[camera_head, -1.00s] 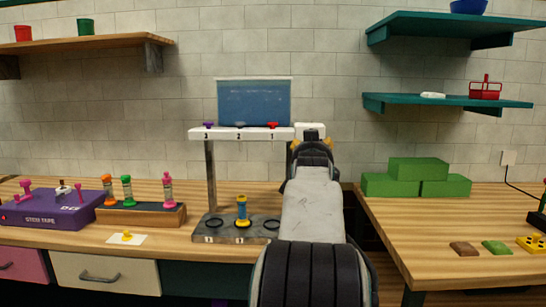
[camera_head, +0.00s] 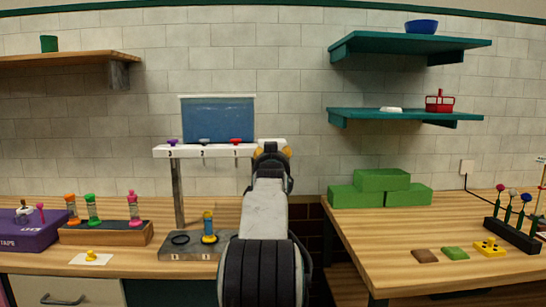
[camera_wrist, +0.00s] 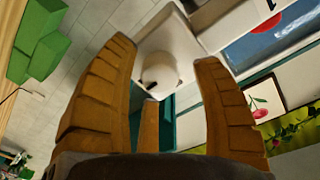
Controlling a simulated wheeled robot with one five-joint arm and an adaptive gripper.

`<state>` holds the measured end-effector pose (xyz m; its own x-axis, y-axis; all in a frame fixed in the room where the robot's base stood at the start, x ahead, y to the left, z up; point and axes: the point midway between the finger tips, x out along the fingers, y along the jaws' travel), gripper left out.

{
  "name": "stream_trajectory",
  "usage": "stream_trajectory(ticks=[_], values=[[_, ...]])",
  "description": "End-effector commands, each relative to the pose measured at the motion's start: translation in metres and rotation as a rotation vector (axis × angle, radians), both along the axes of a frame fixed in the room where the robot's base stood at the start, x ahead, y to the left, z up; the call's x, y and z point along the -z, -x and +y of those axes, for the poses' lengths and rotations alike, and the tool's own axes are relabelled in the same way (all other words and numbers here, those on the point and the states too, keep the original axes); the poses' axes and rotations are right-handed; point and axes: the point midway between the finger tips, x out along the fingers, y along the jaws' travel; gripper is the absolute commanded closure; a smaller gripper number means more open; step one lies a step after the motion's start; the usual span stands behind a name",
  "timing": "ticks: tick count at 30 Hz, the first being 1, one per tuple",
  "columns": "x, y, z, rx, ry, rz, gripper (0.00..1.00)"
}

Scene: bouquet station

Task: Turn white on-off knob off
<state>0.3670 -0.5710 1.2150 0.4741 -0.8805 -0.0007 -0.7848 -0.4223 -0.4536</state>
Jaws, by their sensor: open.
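A round white knob (camera_wrist: 160,72) with a small dark mark sits on a white box (camera_wrist: 178,32) in the wrist view. My gripper (camera_wrist: 166,54) is open, with one orange finger on each side of the knob and a shorter one below it. I cannot tell whether any finger touches the knob. In the head view my gripper (camera_head: 272,152) is at the right end of the white dispenser bar (camera_head: 204,151). The white box (camera_head: 272,143) shows behind it, and the knob is hidden there.
A blue tank (camera_head: 217,110) stands above the bar. A dark base (camera_head: 190,253) with a blue-yellow vial (camera_head: 209,229) is below. Teal shelves (camera_head: 405,116) and green blocks (camera_head: 383,180) are to the right. A purple box (camera_head: 28,238) is at left.

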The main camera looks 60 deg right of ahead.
Motion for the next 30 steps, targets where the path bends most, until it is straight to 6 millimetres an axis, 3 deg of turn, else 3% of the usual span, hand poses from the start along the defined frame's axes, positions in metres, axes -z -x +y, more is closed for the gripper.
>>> stream_trajectory(ticks=[13,30], values=[[0.0000,-0.0024,-0.0042,0.000,0.000,0.000,0.38],[-0.0001,-0.0024,-0.0041,0.000,0.001,-0.001,0.89]])
